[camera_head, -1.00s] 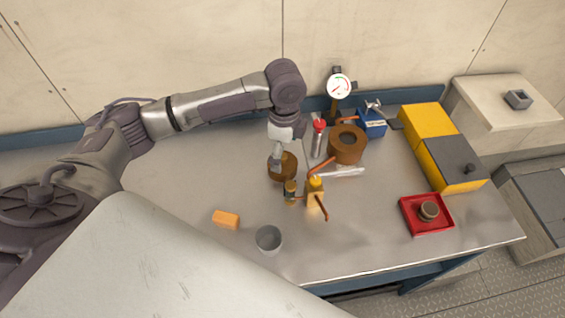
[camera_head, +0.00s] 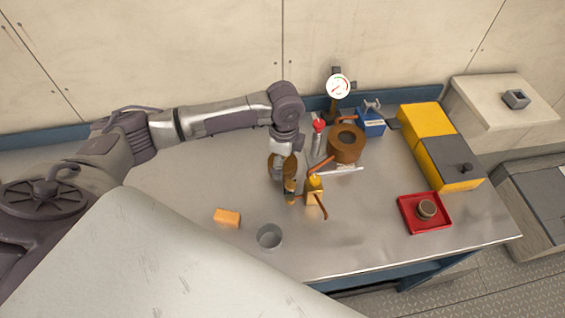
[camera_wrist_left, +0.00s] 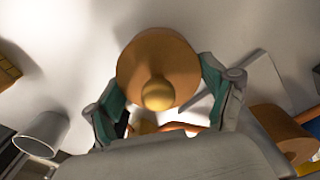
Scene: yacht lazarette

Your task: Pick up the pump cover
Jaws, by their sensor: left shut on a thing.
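The pump cover, which I take to be the round brown disc (camera_head: 273,161) with a knob, is at my left gripper (camera_head: 284,178) near the middle of the bench. In the left wrist view the disc (camera_wrist_left: 150,58) and its rounded knob (camera_wrist_left: 157,94) face the camera, between the two green-padded fingers (camera_wrist_left: 165,103). My left gripper is shut on it. In the head view the wrist hides part of the disc, and I cannot tell whether it is clear of the bench. My right gripper is not in view.
A brass fitting with copper pipes (camera_head: 314,191) stands close right of the gripper. A brown ring-shaped part (camera_head: 346,145) and red-topped bottle (camera_head: 318,128) are behind. An orange block (camera_head: 227,218) and grey cup (camera_head: 269,236) are in front. A red tray (camera_head: 414,229) lies right. The left bench is clear.

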